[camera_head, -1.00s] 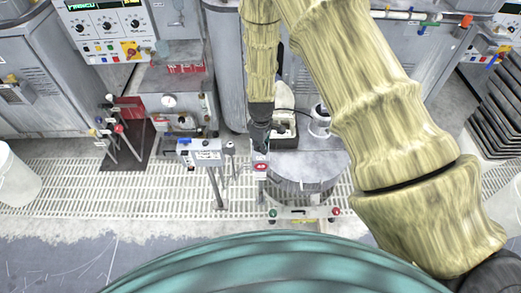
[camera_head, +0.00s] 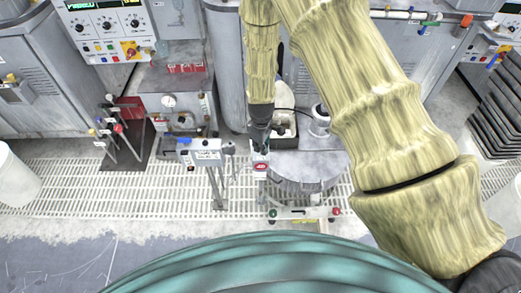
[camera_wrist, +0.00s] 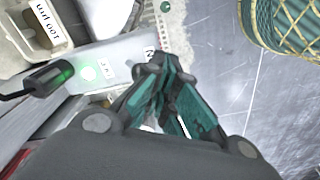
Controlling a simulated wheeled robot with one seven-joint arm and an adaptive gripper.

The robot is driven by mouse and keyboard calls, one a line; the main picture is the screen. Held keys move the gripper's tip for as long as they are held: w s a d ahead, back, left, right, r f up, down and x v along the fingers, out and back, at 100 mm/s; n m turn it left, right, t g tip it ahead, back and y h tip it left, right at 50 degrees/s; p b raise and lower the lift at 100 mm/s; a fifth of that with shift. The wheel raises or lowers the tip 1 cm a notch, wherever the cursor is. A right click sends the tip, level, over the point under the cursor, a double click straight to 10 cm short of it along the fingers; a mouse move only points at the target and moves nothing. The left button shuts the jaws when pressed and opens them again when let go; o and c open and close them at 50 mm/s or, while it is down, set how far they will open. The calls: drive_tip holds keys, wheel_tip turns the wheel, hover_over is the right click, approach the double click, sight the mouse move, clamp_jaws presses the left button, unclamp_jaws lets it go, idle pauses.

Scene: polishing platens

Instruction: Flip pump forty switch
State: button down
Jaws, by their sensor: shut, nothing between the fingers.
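My gripper (camera_wrist: 172,100) has teal fingers that are drawn together and empty. In the head view its dark end (camera_head: 260,143) points down just above a small box on a post (camera_head: 261,167) with a white top and a red mark. In the wrist view the fingertips are close to a pale grey box (camera_wrist: 122,52) with small labels and a green glowing spot. A black part with a green glow (camera_wrist: 52,79) lies to the left. I cannot tell which part is the pump forty switch or whether the fingers touch the box.
A second labelled box on a post (camera_head: 205,156) stands to the left. A round grey drum (camera_head: 303,172) is to the right, below a tray (camera_head: 285,130). A control panel (camera_head: 107,28) is at the upper left. A white bucket (camera_head: 16,178) stands far left on the grating.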

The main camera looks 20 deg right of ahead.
drive_tip(key=shift+f, duration=0.15)
wheel_tip(320, 180, up, 7)
drive_tip(key=p, duration=0.4)
idle(0.9)
drive_tip(key=shift+s, duration=0.1)
drive_tip(key=s+d+f+m, duration=0.2)
drive_tip(key=s+f, duration=0.2)
drive_tip(key=s, duration=0.4)
drive_tip(key=s+d+f+m, duration=0.15)
drive_tip(key=s+f, duration=0.25)
drive_tip(key=s, duration=0.4)
drive_tip(key=s+m, duration=0.5)
drive_tip(key=s, duration=1.5)
drive_tip(key=shift+a+f+m, duration=0.15)
drive_tip(key=shift+f+m, duration=0.2)
drive_tip(key=shift+f, duration=0.05)
